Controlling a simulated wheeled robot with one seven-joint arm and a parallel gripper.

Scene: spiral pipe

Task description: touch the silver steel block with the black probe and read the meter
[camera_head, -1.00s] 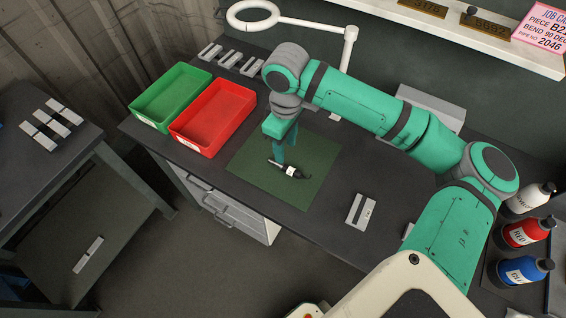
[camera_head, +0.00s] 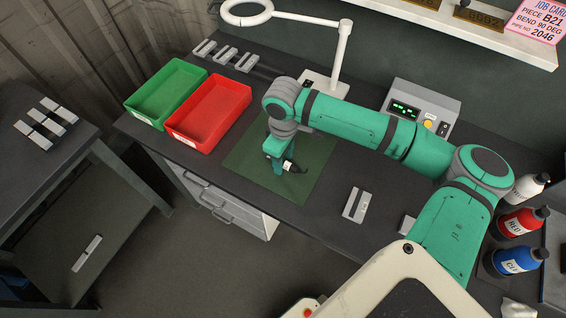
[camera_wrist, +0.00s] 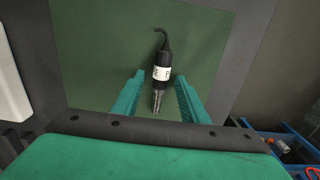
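The black probe (camera_head: 289,167) lies on the green mat, its body partly hidden by my gripper. In the wrist view the probe (camera_wrist: 162,73) has a white label, a metal tip and a black cable. My gripper (camera_head: 278,169) is low over the mat at the probe. In the wrist view its teal fingers (camera_wrist: 159,80) are spread on both sides of the probe, with gaps. A silver steel block (camera_head: 356,205) with a dark slot lies right of the mat. The meter (camera_head: 422,108), a grey box with a green display, stands behind my arm; its digits are too small to read.
Green (camera_head: 166,92) and red (camera_head: 212,112) bins stand left of the mat (camera_head: 308,190). Similar blocks (camera_head: 225,56) lie behind them, and others on the side table (camera_head: 46,122). A ring lamp (camera_head: 340,60) stands at the back. Several bottles (camera_head: 522,222) are at right.

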